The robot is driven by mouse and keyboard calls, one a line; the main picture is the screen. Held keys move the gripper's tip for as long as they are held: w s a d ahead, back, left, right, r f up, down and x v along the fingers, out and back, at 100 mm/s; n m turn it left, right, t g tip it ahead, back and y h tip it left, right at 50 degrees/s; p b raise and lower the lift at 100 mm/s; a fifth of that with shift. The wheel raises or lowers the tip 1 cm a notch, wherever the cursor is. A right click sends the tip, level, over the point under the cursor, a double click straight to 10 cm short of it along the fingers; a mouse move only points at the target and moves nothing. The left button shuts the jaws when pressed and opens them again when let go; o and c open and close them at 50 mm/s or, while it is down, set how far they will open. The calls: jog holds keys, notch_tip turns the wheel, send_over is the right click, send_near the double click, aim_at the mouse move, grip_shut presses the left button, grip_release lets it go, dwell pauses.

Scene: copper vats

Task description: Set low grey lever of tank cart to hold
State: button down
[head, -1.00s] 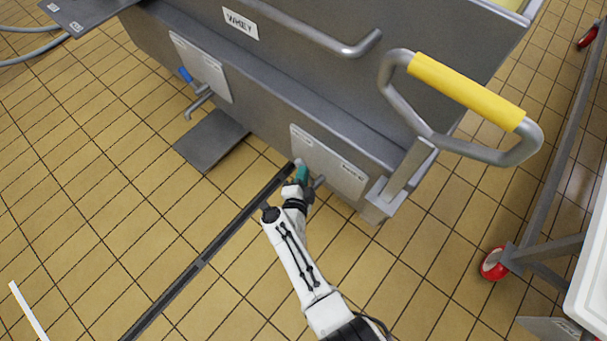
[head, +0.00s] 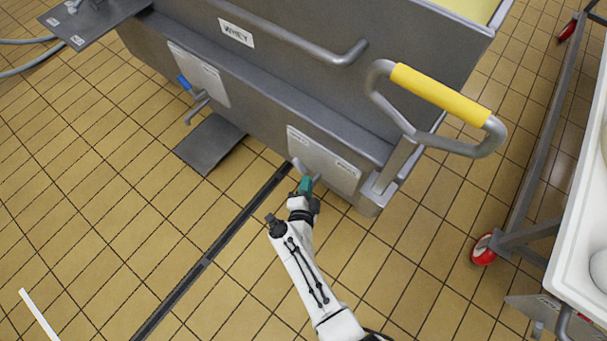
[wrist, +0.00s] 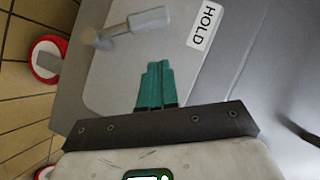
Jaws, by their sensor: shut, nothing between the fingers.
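The low grey lever (wrist: 130,27) is on a pale plate (head: 325,160) low on the side of the grey tank cart (head: 330,105). In the wrist view its handle slants from the pivot at left towards the white HOLD label (wrist: 205,25), with a gap between tip and label. In the head view the lever (head: 299,166) shows as a small grey piece just beyond my gripper (head: 306,184). My gripper's teal fingers (wrist: 155,75) are closed together and empty. They lie below the lever in the wrist view, with a gap from it.
A second plate with a blue-handled lever (head: 185,83) is further left on the cart. A yellow-gripped handle (head: 442,95) juts out at the right. A wheeled frame with a red caster (head: 484,249) stands at right. The tiled floor in front is open.

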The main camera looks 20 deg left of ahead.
jog(key=a+p+v, duration=0.1)
jog(key=p+v, duration=0.2)
jog(key=v, duration=0.4)
jog(key=shift+d, duration=0.35)
jog(key=shift+r, duration=0.15)
